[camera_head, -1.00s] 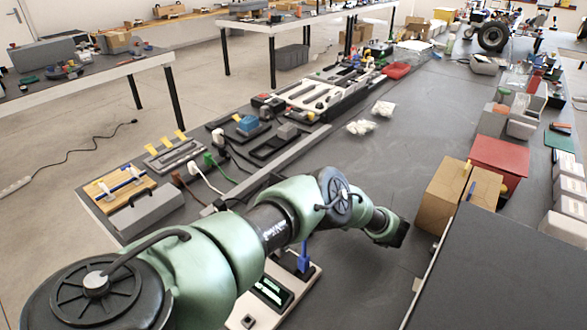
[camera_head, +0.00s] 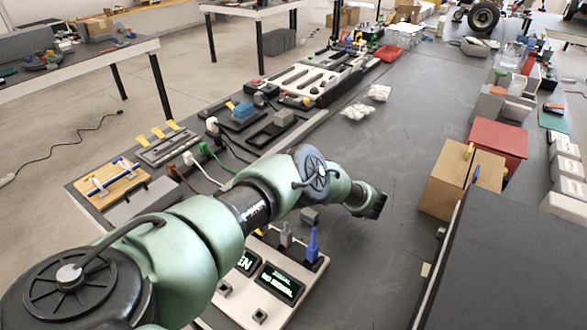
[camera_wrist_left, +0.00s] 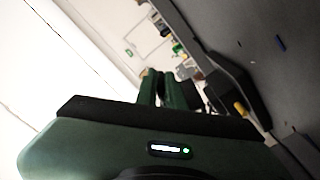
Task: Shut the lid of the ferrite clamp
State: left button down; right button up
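I cannot make out the ferrite clamp for certain. A small grey block (camera_head: 310,216) sits on the dark bench just beyond my left arm, and another grey block (camera_head: 284,117) stands on a dark tray; I cannot tell if either is the clamp, and no lid is clear. My left gripper (camera_head: 376,205) is over the right middle of the bench, apart from both blocks. In the left wrist view its green fingers (camera_wrist_left: 162,88) are close together with nothing visible between them. My right gripper is not in view.
A white device with a screen (camera_head: 280,284) and blue plug (camera_head: 312,246) lies near my arm. Cables and fixtures line the bench's left edge. A cardboard box (camera_head: 455,190) and red box (camera_head: 497,142) stand right. The bench middle (camera_head: 400,130) is mostly clear.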

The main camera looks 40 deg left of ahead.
pick_arm(q)
jog(key=shift+r, duration=0.1)
